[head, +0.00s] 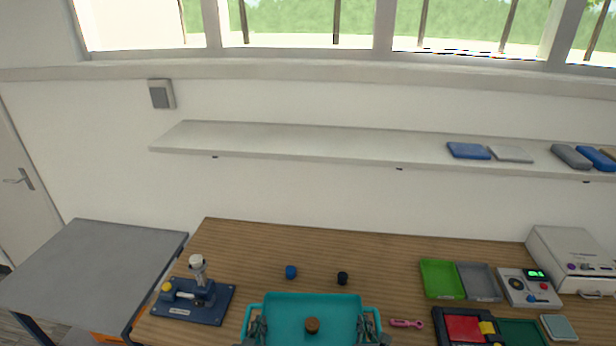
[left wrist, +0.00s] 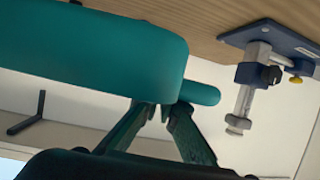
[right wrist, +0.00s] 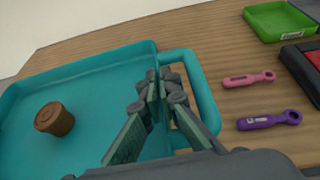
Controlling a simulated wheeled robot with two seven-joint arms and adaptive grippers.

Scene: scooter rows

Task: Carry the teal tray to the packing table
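The teal tray (head: 290,305) is at the bottom middle of the head view, by the near part of the wooden bench, with a loop handle at each end. A small brown round piece (head: 312,325) stands upright in it. My left gripper (head: 259,328) is at the tray's left end; in the left wrist view its fingers (left wrist: 170,108) close on the tray's end by the handle. My right gripper (head: 369,328) is at the right end; in the right wrist view its fingers (right wrist: 160,88) pinch the end wall inside the handle (right wrist: 207,95). Whether the tray touches the bench is unclear.
A grey table (head: 90,265) stands left of the wooden bench (head: 370,250). A blue press (head: 195,300) is between it and the tray. Blue (head: 291,271) and black (head: 342,278) knobs lie behind the tray; a pink tool (head: 406,323) and small trays lie right.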

